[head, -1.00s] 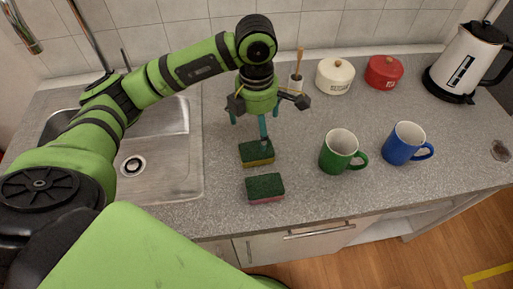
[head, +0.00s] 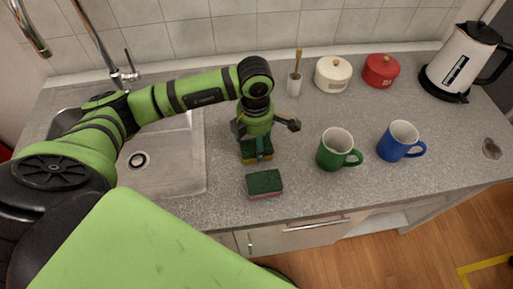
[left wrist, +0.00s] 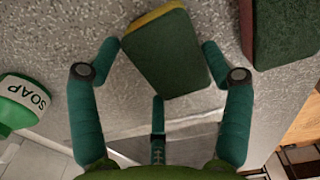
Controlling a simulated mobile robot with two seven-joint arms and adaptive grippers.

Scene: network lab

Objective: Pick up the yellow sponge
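The yellow sponge (head: 257,153) has a dark green top and lies on the grey counter just right of the sink. My left gripper (head: 256,144) is down over it in the head view and hides part of it. In the left wrist view, the yellow sponge (left wrist: 165,55) lies at an angle between the fingertips of my left gripper (left wrist: 161,48). The two side fingers are spread, one on each side, very near its edges. I cannot tell whether they touch it. My right gripper is not in view.
A second sponge (head: 264,183), pink-red with a green top, lies close in front. A green mug (head: 333,150) and a blue mug (head: 398,141) stand to the right. Pots and a kettle (head: 460,65) are behind. A soap bottle (left wrist: 22,100) shows in the left wrist view.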

